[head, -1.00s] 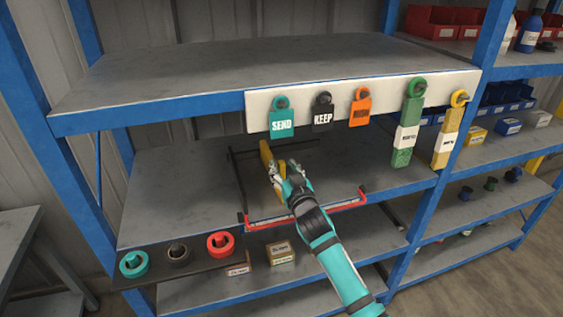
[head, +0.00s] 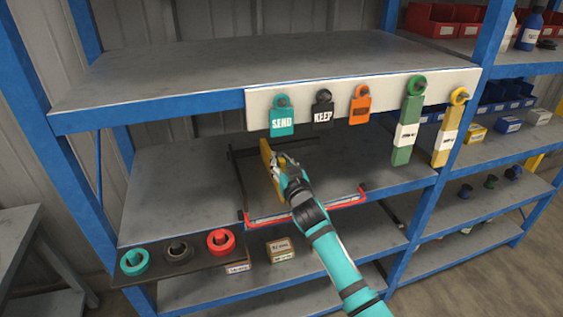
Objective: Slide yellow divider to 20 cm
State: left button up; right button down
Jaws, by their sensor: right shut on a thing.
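The yellow divider (head: 266,158) stands upright on the middle shelf, inside a dark rail frame (head: 235,178). A red-edged scale strip (head: 305,209) runs along the front of the frame; its marks are too small to read. My right gripper (head: 279,165) is shut on the divider, with the teal and black arm reaching in from the lower right. The gripper and wrist cover part of the divider's right side and lower part. My left gripper is not in view.
A white board above holds hanging tags: teal SEND (head: 281,120), black KEEP (head: 322,112), orange (head: 360,106), plus green (head: 407,130) and yellow (head: 449,130) bars. Teal, dark and red rings (head: 221,242) sit on a dark ledge at front left. The shelf right of the arm is clear.

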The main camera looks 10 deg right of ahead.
jog(key=d+p, duration=0.2)
jog(key=d, duration=0.8)
jog(key=shift+w, duration=0.4)
jog(key=c, duration=1.2)
grip_release()
jog(key=shift+s, duration=0.1)
jog(key=s, duration=1.1)
jog(key=shift+s+d, duration=0.4)
jog(key=shift+d, duration=0.05)
